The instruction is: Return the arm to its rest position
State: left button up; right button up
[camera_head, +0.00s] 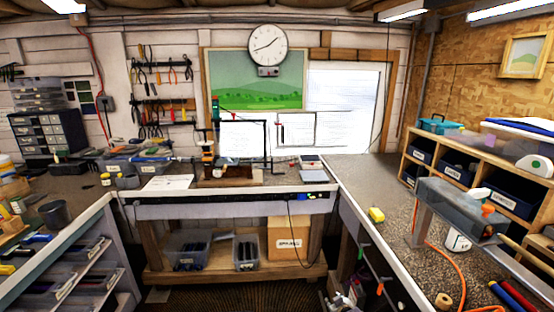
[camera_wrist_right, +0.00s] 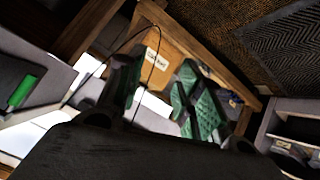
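My right gripper (camera_head: 342,296) shows small at the bottom edge of the head view, low beside the right-hand bench. In the right wrist view its two green-padded fingers (camera_wrist_right: 160,88) are spread apart with nothing between them. My left gripper is not in view. A thin golf club shaft (camera_head: 185,158) appears to lie level across the back bench, at a clamp with an orange part (camera_head: 208,152).
A cardboard box (camera_head: 289,240) and clear bins stand on the shelf under the back bench (camera_head: 230,190). Tool handles hang beside the right bench, near my gripper.

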jog(key=s+d+f+m+g, duration=0.1)
jog(key=s+f+g, duration=0.1)
jog(key=s+f, duration=1.2)
jog(key=s+d+f+m+g, duration=0.1)
jog(key=s+f+g, duration=0.2)
jog(key=s+f, duration=1.1)
jog(key=s+f+g, duration=0.2)
jog(key=s, duration=1.7)
jog(key=s+f+g, duration=0.1)
jog(key=s+g, duration=0.1)
jog(key=s, duration=1.7)
jog(key=shift+f, duration=0.35)
jog(key=shift+a, duration=0.15)
